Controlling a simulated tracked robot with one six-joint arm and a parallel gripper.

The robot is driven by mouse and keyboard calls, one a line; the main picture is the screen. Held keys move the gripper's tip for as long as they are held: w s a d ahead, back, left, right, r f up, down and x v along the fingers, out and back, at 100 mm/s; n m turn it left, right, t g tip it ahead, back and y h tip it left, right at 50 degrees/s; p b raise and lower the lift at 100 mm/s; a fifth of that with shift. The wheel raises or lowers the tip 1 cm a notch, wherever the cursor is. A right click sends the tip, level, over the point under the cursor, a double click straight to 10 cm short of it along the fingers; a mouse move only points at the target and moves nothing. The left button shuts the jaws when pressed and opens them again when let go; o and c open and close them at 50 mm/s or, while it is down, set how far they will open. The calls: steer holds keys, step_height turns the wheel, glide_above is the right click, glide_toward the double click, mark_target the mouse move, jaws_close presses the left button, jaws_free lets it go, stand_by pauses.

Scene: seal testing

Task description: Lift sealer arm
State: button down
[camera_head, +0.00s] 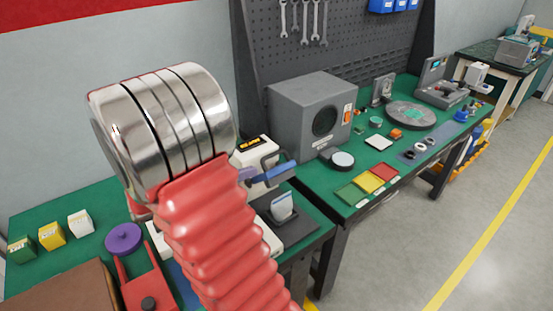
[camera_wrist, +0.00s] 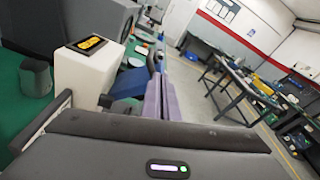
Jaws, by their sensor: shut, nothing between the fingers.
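The sealer (camera_head: 252,152) is a white machine with a yellow display on the green bench; its white housing (camera_wrist: 88,80) fills the left of the wrist view. Its sealer arm has dark side bars and a blue handle bar (camera_head: 280,170), which also shows in the wrist view (camera_wrist: 127,86). My gripper (camera_wrist: 157,62) has purple fingers, shut and empty, right beside the blue bar. In the head view only a bit of my gripper (camera_head: 246,174) shows past my red arm. Whether the fingers touch the bar, or are under it, I cannot tell.
A white pouch (camera_head: 281,204) stands on a dark base below the blue bar. A grey speaker-like box (camera_head: 312,110) stands behind. A purple disc (camera_head: 123,238) and several small boxes lie at left.

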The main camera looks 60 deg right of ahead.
steer(key=s+a+m+t+y, duration=0.2)
steer(key=a+m+y, duration=0.25)
steer(key=a, duration=0.35)
steer(key=s+a+m+t+y, duration=0.3)
steer(key=a+m+y, duration=0.15)
steer(key=a, duration=0.25)
steer(key=w+a+r+m+t+y, duration=0.1)
steer(key=a+r+m+t+y, duration=0.1)
steer(key=a, duration=0.7)
steer(key=a+r+m+t+y, duration=0.2)
steer(key=a+m+t, duration=0.3)
steer(key=a, duration=0.4)
steer(key=shift+w+r+m+t+y, duration=0.3)
steer(key=shift+w+y, duration=0.1)
steer(key=shift+y, duration=0.5)
